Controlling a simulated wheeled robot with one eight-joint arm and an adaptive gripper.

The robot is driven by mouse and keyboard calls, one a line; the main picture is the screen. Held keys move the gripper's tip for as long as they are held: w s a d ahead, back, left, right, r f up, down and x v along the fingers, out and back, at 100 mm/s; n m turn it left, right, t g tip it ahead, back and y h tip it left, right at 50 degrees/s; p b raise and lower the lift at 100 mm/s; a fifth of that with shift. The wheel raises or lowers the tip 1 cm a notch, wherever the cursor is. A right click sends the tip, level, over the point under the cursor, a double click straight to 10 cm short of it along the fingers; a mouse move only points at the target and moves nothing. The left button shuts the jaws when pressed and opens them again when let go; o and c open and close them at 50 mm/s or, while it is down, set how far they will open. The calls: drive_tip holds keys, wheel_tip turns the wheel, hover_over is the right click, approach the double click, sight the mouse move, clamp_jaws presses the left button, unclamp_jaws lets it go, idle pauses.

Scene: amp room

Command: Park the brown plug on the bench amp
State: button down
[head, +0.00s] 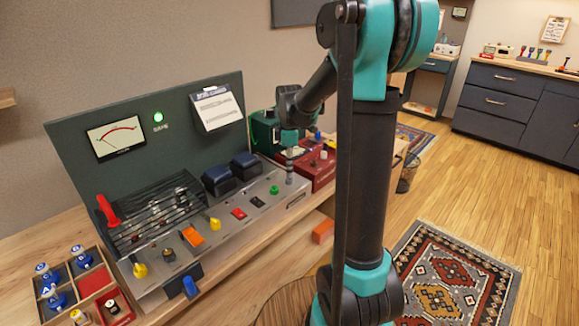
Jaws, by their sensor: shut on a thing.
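My gripper (290,158) points down over the right end of a long grey console (235,218) with a dark green back panel. It is shut on a small upright piece (290,181), greyish from here, standing at the console top; I cannot tell whether it is seated or just held there. Its colour does not read clearly as brown, and the fingers partly hide it. A small dark brownish piece (168,254) sits on the left part of the console. No thing is clearly marked as the bench amp. A dark green box (264,127) stands behind my gripper.
A red box (321,172) with knobs is right of my gripper. Two dark blue blocks, colored switches and a red lever (108,211) crowd the console. A wooden divided tray (62,312) holds blue-topped pieces at left. My arm hides part of the bench's right side.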

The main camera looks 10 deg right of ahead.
drive_tip(key=shift+f, duration=0.95)
idle(0.4)
drive_tip(key=c, duration=1.3)
unclamp_jaws()
drive_tip(key=shift+c, duration=0.2)
drive_tip(key=shift+r, duration=0.1)
wheel_tip(320, 180, up, 12)
drive_tip(key=shift+f, duration=0.1)
drive_tip(key=s+d+f+m+t, duration=0.2)
drive_tip(key=s+f+m, duration=0.6)
drive_tip(key=s, duration=0.3)
drive_tip(key=s+d+f+m+t, duration=0.2)
drive_tip(key=s+f+m, duration=0.6)
drive_tip(key=s, duration=0.3)
drive_tip(key=shift+f, duration=0.6)
